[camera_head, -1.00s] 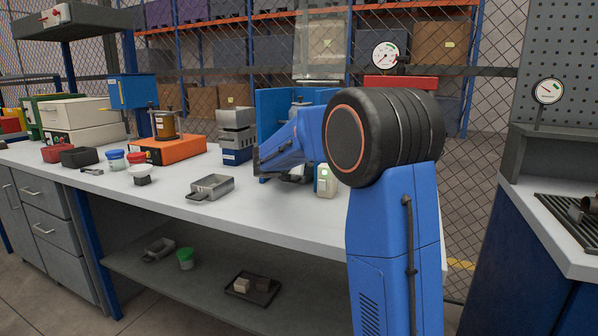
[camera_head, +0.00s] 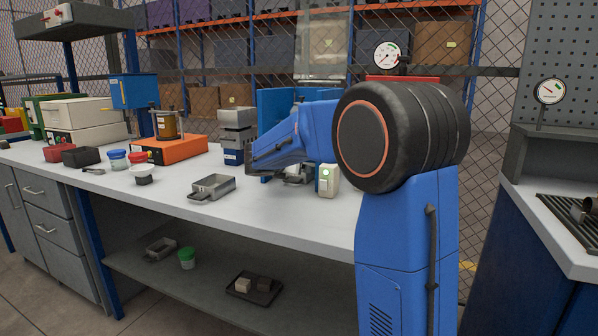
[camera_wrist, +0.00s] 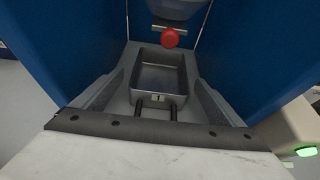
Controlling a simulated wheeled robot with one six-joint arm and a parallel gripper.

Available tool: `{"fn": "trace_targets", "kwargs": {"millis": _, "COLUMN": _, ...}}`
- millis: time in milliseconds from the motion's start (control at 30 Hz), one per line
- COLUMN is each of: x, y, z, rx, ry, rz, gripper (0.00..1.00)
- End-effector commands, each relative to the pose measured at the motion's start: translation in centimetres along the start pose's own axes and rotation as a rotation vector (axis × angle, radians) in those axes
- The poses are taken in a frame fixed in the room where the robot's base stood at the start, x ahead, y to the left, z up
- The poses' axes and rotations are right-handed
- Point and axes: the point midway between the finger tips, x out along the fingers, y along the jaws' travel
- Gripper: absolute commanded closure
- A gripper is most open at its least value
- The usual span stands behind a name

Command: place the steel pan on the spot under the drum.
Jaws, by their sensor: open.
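In the wrist view, the steel pan (camera_wrist: 160,78) is a rectangular open tray with a small "1" tag on its near wall. It sits level inside a grey cradle (camera_wrist: 215,98) between blue side panels, and looks empty. Two dark rods, apparently its handle, extend toward me. The drum (camera_wrist: 180,8) is a grey rounded body above and behind the pan, partly cut off, with a red knob below it. The spot beneath the pan is hidden.
A similar metal pan (camera_head: 212,187) stands on the bench left of the blue station. A pale device (camera_head: 328,181) with a green light stands close on the right. Blue panels (camera_wrist: 52,48) wall both sides. White bench top is clear in front.

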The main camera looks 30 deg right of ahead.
Motion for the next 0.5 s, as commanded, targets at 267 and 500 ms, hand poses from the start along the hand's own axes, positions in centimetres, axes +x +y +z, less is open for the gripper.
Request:
{"fn": "trace_targets", "kwargs": {"millis": 267, "x": -5.0, "y": 0.0, "z": 0.0, "rx": 0.0, "ry": 0.0, "rz": 0.002, "gripper": 0.08}}
{"fn": "trace_targets", "kwargs": {"millis": 500, "x": -6.7, "y": 0.0, "z": 0.0, "rx": -0.001, "ry": 0.0, "rz": 0.0, "gripper": 0.08}}
